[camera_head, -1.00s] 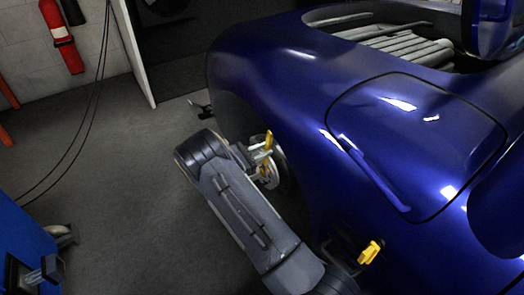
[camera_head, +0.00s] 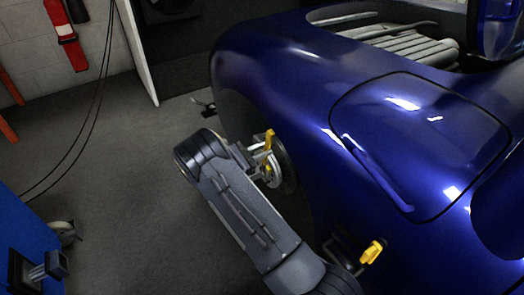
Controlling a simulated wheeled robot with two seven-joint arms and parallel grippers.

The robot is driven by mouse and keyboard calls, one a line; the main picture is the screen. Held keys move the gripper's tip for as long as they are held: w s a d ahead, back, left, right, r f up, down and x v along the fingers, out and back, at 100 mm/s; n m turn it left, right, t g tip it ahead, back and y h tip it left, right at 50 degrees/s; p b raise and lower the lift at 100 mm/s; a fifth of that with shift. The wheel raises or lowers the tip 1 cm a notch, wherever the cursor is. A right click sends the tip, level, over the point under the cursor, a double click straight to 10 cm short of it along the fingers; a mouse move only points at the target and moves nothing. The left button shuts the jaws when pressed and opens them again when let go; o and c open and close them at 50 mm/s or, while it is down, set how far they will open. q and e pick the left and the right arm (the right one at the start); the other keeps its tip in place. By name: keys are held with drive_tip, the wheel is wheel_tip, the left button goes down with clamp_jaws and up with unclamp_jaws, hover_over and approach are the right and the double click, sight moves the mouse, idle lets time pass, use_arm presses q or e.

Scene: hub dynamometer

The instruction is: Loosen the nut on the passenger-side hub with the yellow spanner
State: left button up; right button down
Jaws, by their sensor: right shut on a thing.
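The car's wheel hub (camera_head: 286,172) shows as a pale round disc in the dark wheel opening of the blue car, partly hidden by my right gripper. My right gripper (camera_head: 256,153) is in front of the hub, at the end of the grey arm. It is shut on the yellow spanner (camera_head: 269,138), whose yellow end stands up above the fingers. The nut and the spanner's contact with it are hidden or too small to tell. My left gripper is not in view.
The blue car body (camera_head: 285,80) fills the right side, close to my arm. A yellow object (camera_head: 371,252) shows low by the car. The grey floor (camera_head: 125,190) left of my arm is clear.

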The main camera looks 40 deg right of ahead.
drive_tip(key=shift+w+a, duration=0.15)
drive_tip(key=shift+a, duration=1.05)
drive_tip(key=shift+w+a, duration=0.1)
drive_tip(key=shift+a, duration=1.1)
drive_tip(key=shift+r, duration=0.1)
